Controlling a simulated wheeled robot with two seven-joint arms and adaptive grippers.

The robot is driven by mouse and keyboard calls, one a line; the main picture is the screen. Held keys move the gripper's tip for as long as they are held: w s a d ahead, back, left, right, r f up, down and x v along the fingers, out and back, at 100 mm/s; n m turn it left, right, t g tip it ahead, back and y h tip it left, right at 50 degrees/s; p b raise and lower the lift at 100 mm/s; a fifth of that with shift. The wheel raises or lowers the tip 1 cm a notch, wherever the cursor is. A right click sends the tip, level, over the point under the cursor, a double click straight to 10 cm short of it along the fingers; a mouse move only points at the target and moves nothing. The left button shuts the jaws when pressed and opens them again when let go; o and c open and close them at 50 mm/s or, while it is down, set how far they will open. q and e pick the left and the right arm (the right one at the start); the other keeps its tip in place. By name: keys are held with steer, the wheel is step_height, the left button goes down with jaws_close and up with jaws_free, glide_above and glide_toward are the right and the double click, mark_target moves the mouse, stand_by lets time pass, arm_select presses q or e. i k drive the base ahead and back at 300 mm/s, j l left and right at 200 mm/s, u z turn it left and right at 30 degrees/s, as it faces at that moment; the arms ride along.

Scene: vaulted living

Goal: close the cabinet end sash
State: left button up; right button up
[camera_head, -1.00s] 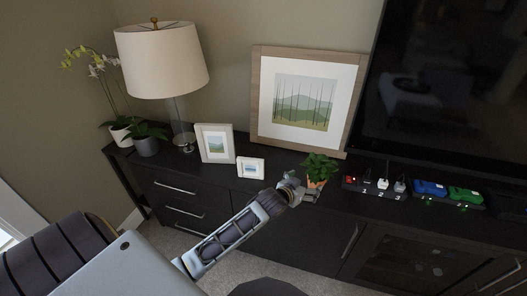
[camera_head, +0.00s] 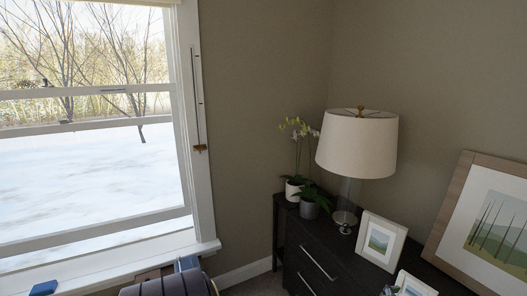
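The window sash (camera_head: 95,231) nearest the cabinet is at the left in the head view, in a white frame. Its lower rail sits above the sill (camera_head: 110,268), with a bright strip between them that looks like a gap. Its top rail (camera_head: 95,122) is below the upper sash's bottom rail (camera_head: 130,88). A dark ribbed part of my arm shows at the bottom edge. Neither gripper can be made out; a small grey piece at the bottom edge beside the small photo frame is too cropped to identify.
A vertical scale with a brass pointer (camera_head: 200,148) is beside the window. The dark cabinet (camera_head: 335,268) at right bears a lamp (camera_head: 357,145), an orchid (camera_head: 298,140), a potted plant (camera_head: 310,208) and picture frames (camera_head: 381,241). Blue objects (camera_head: 44,288) show at the lower left.

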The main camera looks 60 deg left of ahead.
mark_target(51, 240)
steer(key=u, duration=3.5)
